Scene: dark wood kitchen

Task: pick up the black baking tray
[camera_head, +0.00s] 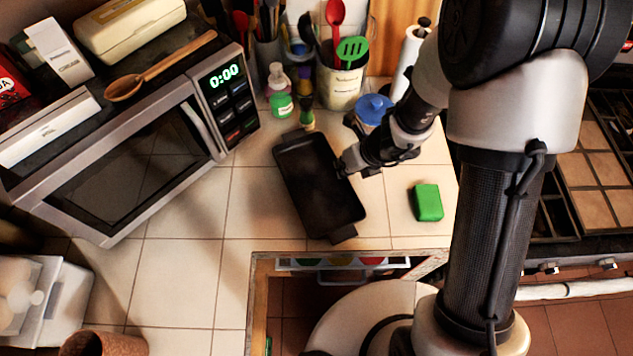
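The black baking tray (318,190) lies on the light tiled counter, right of the microwave. It is a long dark rectangle with a handle tab at each end, and it slants from upper left to lower right. My gripper (346,166) reaches in from the right and its tip is at the tray's right long rim, near the middle. The fingers are small and dark against the tray. I cannot tell whether they touch or straddle the rim, or whether they are open or shut.
A microwave (135,150) stands at left. Behind the tray are a utensil crock (340,88), a green-labelled bottle (281,104) and a blue-lidded jar (374,108). A green block (427,203) lies to the right. An open drawer (340,262) is below the counter's front edge.

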